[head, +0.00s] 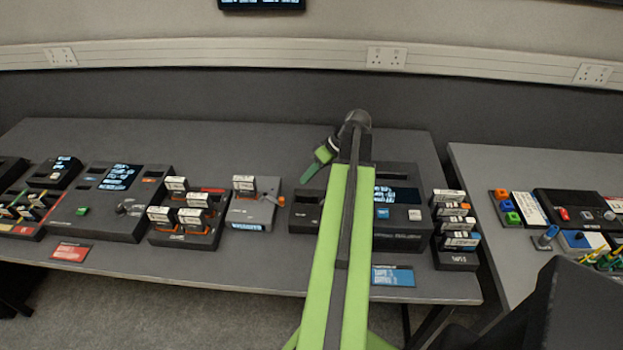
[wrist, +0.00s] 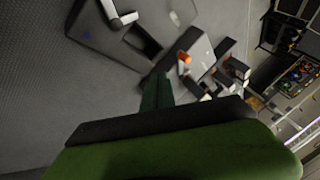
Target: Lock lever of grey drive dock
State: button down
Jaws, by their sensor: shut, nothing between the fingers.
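The grey drive dock (head: 247,212) sits on the long table, left of my arm, with a white-labelled cartridge (head: 243,184) standing upright in it. Its lever has an orange tip (head: 281,201) at the dock's right side. The orange tip also shows in the wrist view (wrist: 184,57). My gripper (head: 307,176) is shut and empty, pointing down and left, beyond and right of the lever in the head view. In the wrist view its dark green fingers (wrist: 157,92) appear just below the orange tip. I cannot tell whether they touch the lever.
A dark console (head: 306,212) stands right of the dock, partly behind my arm. A rack with several cartridges (head: 186,234) stands close on its left. Another cartridge rack (head: 455,258) is at the table's right end. The table behind the dock is clear.

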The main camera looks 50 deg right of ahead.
aim_at(272, 198)
jog(key=b+x, duration=0.2)
jog(key=x, duration=0.2)
jog(key=shift+f+b, duration=0.35)
jog(key=shift+f, duration=0.1)
jog(key=a, duration=0.4)
jog(key=shift+w+r+p, duration=0.3)
jog(key=shift+r+p, duration=0.05)
jog(key=shift+p, duration=0.05)
